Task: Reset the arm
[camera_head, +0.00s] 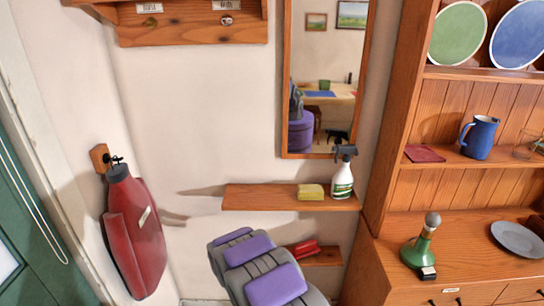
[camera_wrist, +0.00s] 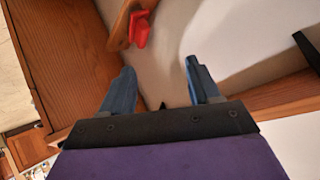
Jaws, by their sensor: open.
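My arm, with purple and dark grey segments, rises from the bottom middle of the head view, in front of the lower wall. Its gripper cannot be made out there. In the wrist view my gripper (camera_wrist: 160,70) shows two blue-grey fingers spread well apart, with nothing between them. Pale wall lies beyond the fingers. A red object (camera_wrist: 141,27) by a wooden shelf is ahead of them, apart from the fingertips.
A wooden shelf (camera_head: 240,197) holds a yellow sponge (camera_head: 310,192) and a spray bottle (camera_head: 342,178). Below, a small shelf (camera_head: 327,257) bears a red object (camera_head: 302,247). A dresser (camera_head: 384,262) stands right, with a green bottle (camera_head: 419,250). A red bag (camera_head: 134,235) hangs left.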

